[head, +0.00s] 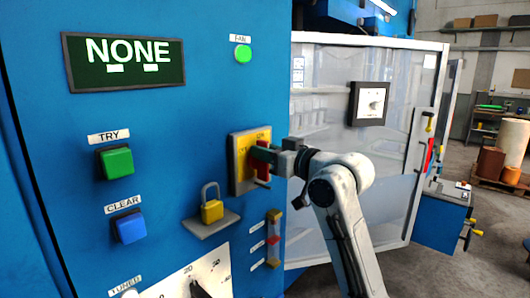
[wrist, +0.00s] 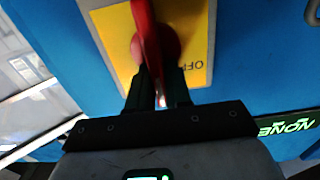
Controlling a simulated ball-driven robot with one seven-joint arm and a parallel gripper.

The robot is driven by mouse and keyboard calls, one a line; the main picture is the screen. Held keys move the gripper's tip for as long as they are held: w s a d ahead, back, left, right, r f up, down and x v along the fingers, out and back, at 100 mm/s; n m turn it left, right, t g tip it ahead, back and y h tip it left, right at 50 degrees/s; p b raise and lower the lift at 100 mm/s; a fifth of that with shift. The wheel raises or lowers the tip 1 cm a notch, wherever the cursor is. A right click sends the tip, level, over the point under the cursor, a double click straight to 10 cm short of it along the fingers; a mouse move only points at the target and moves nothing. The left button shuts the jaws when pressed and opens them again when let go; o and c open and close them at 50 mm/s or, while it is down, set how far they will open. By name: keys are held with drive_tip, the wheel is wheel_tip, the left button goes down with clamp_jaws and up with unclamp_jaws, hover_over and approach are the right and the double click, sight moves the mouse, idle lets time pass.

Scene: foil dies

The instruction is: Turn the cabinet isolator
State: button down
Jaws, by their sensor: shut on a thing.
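The isolator is a red handle (wrist: 146,32) on a yellow plate (wrist: 189,30) fixed to the blue cabinet face. In the head view the yellow plate (head: 240,160) sits in a grey frame, with my gripper (head: 268,160) in front of it, and most of the handle is hidden. In the wrist view my gripper (wrist: 156,88) has its two dark fingers on either side of the red handle, shut on it. The letters "OFF" show upside down on the plate beside the handle. The far end of the handle is cut off by the picture's edge.
A yellow padlock (head: 212,209) stands on a small shelf below left of the isolator. A green TRY button (head: 117,162), a blue CLEAR button (head: 130,228) and a display reading "NONE" (head: 124,63) are further left. A clear-panelled door (head: 400,100) stands right, behind my arm.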

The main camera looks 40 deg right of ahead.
sight(247, 161)
drive_tip(key=n+b, duration=0.4)
drive_tip(key=a+f+n+b, duration=0.1)
drive_tip(key=n+b, duration=0.4)
drive_tip(key=a+f+n+b, duration=0.1)
drive_tip(key=n+b, duration=0.3)
drive_tip(key=shift+a, duration=0.1)
drive_tip(key=shift+a+f+n+b, duration=0.1)
drive_tip(key=shift+f+n+b, duration=0.1)
drive_tip(key=shift+n+b, duration=0.9)
drive_tip(key=shift+f+n+b, duration=0.15)
drive_tip(key=shift+n+b, duration=0.6)
drive_tip(key=shift+n, duration=0.55)
drive_tip(key=c, duration=1.1)
unclamp_jaws()
drive_tip(key=shift+c, duration=0.2)
drive_tip(key=shift+r, duration=0.1)
drive_tip(key=s+b, duration=0.1)
drive_tip(key=s, duration=1)
drive_tip(key=shift+b, duration=0.3)
